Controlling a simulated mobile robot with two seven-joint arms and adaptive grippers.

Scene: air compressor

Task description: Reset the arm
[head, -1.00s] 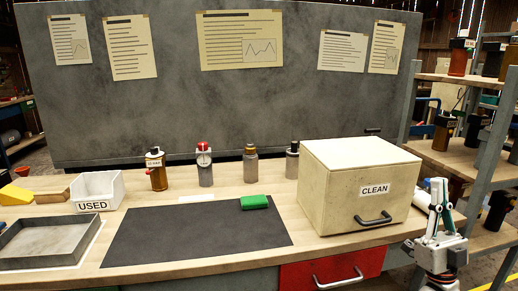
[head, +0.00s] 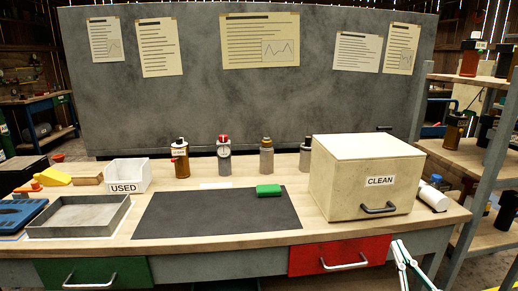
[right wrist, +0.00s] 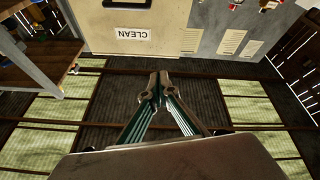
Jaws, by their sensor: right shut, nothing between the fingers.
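My right gripper (head: 410,266) shows at the bottom edge of the head view, in front of the table's front edge and right of the red drawer (head: 340,254). Only its slim finger parts show there; the rest is cut off. In the right wrist view its two fingers (right wrist: 157,86) come together at the tips, with nothing between them. It is clear of the table and of the CLEAN box (head: 366,180), whose label also shows upside down in the wrist view. My left gripper is in neither view.
A shelf rack (head: 470,155) stands at right. A white cylinder (head: 433,198) lies beside the CLEAN box.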

